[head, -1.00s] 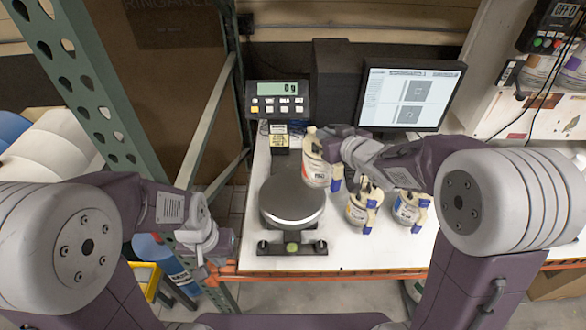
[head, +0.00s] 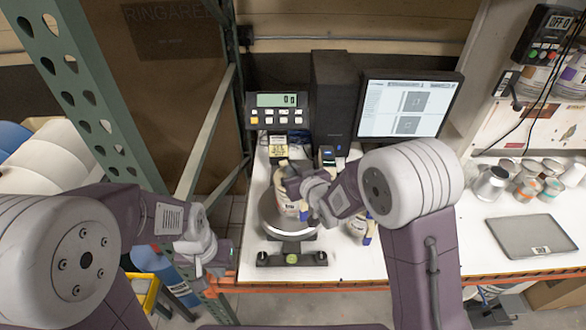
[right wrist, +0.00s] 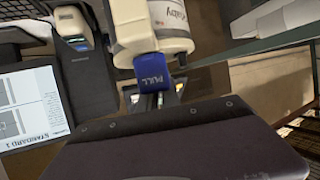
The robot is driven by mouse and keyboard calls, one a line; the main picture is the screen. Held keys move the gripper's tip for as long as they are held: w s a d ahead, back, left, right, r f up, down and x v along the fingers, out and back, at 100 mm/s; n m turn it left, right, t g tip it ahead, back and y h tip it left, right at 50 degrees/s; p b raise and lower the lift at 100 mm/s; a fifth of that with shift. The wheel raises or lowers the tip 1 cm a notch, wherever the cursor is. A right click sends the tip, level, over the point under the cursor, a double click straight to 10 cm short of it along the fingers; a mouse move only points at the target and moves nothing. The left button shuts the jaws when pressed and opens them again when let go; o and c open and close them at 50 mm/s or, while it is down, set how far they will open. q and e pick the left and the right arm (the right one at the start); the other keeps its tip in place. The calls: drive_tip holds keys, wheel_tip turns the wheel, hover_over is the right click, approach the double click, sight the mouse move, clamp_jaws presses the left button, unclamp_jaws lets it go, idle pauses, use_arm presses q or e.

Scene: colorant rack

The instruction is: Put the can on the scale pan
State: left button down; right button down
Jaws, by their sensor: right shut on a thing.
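The can (head: 288,192), cream with a printed label, is held by my right gripper (head: 302,194). It is in front of or over the round dark scale pan (head: 269,212); I cannot tell whether its base touches the pan. The scale display (head: 277,100) shows a zero reading. In the right wrist view the can (right wrist: 158,25) is upper middle, with a blue "PULL" tab (right wrist: 153,69); the fingertips are not clear there. My left gripper (head: 217,262) hangs empty left of the bench edge, and its opening is too small to judge.
Another can (head: 358,226) stands right of the pan, partly behind my right arm. A monitor (head: 408,105) and dark box (head: 331,100) stand behind. A grey tray (head: 532,237) and several small containers (head: 525,180) are at right. A green rack post (head: 85,90) rises at left.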

drive_tip(key=shift+f+b, duration=0.15)
drive_tip(key=shift+b, duration=0.15)
drive_tip(key=c, duration=1.6)
unclamp_jaws()
drive_tip(key=shift+o, duration=0.2)
